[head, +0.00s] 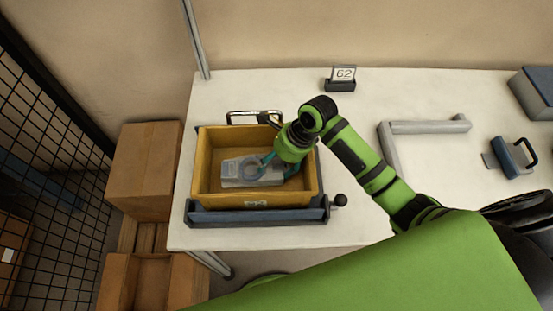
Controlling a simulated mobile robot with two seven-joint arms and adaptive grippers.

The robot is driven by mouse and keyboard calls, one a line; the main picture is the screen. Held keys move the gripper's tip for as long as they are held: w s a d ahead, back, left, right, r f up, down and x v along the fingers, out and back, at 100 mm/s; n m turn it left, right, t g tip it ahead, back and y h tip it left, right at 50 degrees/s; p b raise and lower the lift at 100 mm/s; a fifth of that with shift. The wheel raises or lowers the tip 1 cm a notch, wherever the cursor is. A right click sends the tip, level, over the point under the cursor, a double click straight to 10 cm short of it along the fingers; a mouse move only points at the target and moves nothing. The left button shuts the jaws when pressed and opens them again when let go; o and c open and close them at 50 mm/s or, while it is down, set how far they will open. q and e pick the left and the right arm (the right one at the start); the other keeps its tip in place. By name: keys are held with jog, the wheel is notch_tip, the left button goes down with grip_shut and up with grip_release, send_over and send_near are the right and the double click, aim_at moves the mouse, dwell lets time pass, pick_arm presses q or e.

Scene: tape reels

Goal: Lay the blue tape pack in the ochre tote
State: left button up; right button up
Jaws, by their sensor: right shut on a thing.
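The ochre tote (198,178) stands on the left part of the white table, its open top facing up. A flat pale blue-grey tape pack (236,171) with a round ring shape lies inside the tote's walls, near the middle. My right gripper (270,170) reaches down into the tote from the right, its teal fingers shut on the right end of the pack. The wrist hides part of the tote's right back corner. I cannot tell whether the pack touches the tote floor. My left gripper is out of view.
The tote sits in a blue-grey holder (240,217) with a dark knob at right. A number 62 sign (343,77) stands behind. A grey angled bar (425,127) and a blue handled block (513,160) lie to the right. Cardboard boxes (143,170) and a mesh fence are left.

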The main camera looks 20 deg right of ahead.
jog(key=shift+f, duration=0.2)
jog(key=o, duration=1.3)
jog(key=shift+r, duration=0.15)
jog(key=shift+r, duration=0.35)
jog(key=b+v, duration=0.2)
jog(key=v, duration=1)
jog(key=shift+r, duration=0.2)
